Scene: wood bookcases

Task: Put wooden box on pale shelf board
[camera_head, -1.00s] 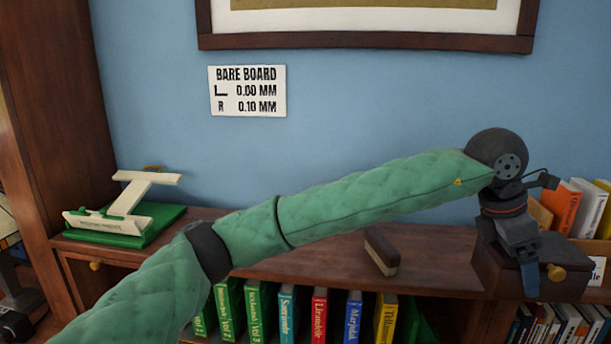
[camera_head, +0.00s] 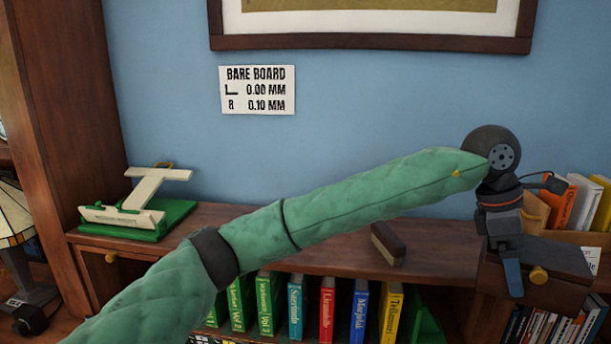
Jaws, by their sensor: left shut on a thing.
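My left arm reaches across from the lower left, and its dark gripper (camera_head: 513,275) points down at the right. It is shut on a dark brown wooden box (camera_head: 560,262) with a round brass knob on its front. One blue-grey finger shows against the box's front side; the other finger is hidden. The box is at the right end of the brown bookcase top, and I cannot tell whether its underside touches the wood. I cannot make out a pale shelf board for certain. My right gripper is not in view.
A brown-backed brush (camera_head: 388,243) lies on the bookcase top (camera_head: 330,250). A green-based cream stand (camera_head: 140,215) is at the left, a lamp (camera_head: 15,230) beyond it. More books (camera_head: 585,203) stand behind the box.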

